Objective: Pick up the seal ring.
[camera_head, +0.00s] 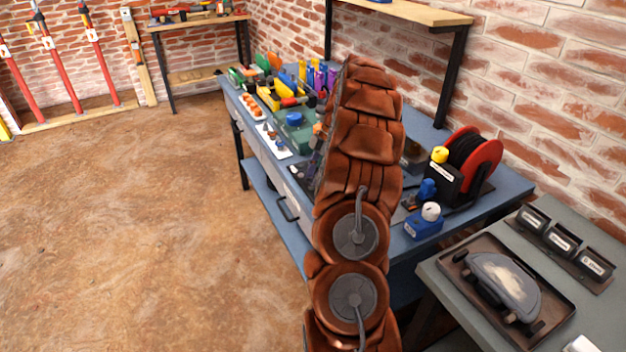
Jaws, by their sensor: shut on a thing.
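My arm rises from the bottom centre and stretches over the blue workbench (262,165). My gripper cannot be made out; the arm hides the part of the bench behind it. I cannot pick out the seal ring. Small parts sit on a white card (283,152) near the bench's front edge, left of the arm, but they are too small to identify.
Orange pieces lie in a pale tray (246,108); a green case (288,133) stands beside the card. Right of the arm are a red cable reel (484,160) and a blue device (422,228). A grey side table (442,284) holds a dark tray (478,318). The floor at left is clear.

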